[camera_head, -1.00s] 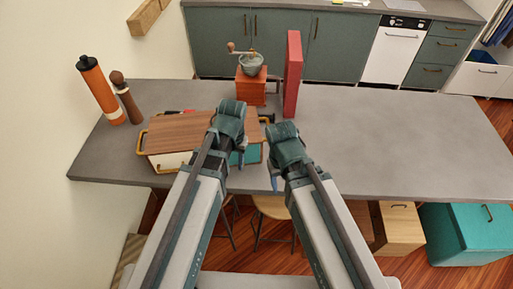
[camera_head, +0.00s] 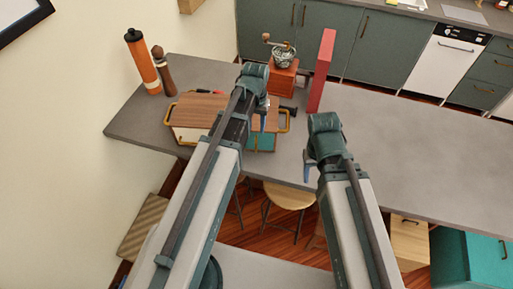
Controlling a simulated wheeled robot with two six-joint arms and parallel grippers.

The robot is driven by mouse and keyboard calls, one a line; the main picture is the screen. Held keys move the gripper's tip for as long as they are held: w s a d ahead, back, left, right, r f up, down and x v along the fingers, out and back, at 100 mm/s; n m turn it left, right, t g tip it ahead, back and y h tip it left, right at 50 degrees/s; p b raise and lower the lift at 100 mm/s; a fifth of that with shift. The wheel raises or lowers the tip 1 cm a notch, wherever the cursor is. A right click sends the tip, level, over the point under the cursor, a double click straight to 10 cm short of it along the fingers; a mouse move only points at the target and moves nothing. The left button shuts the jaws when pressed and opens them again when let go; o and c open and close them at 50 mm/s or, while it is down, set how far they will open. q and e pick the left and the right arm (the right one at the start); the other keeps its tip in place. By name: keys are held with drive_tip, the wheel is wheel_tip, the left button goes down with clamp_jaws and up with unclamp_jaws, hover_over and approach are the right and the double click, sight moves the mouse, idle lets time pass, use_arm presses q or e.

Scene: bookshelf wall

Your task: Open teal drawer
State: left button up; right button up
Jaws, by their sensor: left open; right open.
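A small wooden-topped box (camera_head: 200,110) with gold side handles stands on the grey counter. A teal drawer front (camera_head: 265,142) shows at the right of its near side, partly hidden by my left arm. A larger teal drawer unit (camera_head: 475,260) stands on the floor at the lower right, with a dark handle, cut by the frame edge. My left gripper (camera_head: 262,122) is open over the right part of the box; contact cannot be told. My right gripper (camera_head: 307,172) is open and empty, right of the box at the counter's near edge.
An orange bottle (camera_head: 141,62), a brown mill (camera_head: 162,70), a coffee grinder (camera_head: 282,75) and an upright red book (camera_head: 322,70) stand around the box. A stool (camera_head: 290,195) is below the near edge. The counter (camera_head: 430,150) is clear at right.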

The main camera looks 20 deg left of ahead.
sight(256, 142)
use_arm(q)
wheel_tip(256, 142, down, 13)
drive_tip(key=b, duration=1.1)
drive_tip(key=shift+r+b, duration=0.2)
drive_tip(key=shift+b, duration=0.2)
clamp_jaws()
idle(0.4)
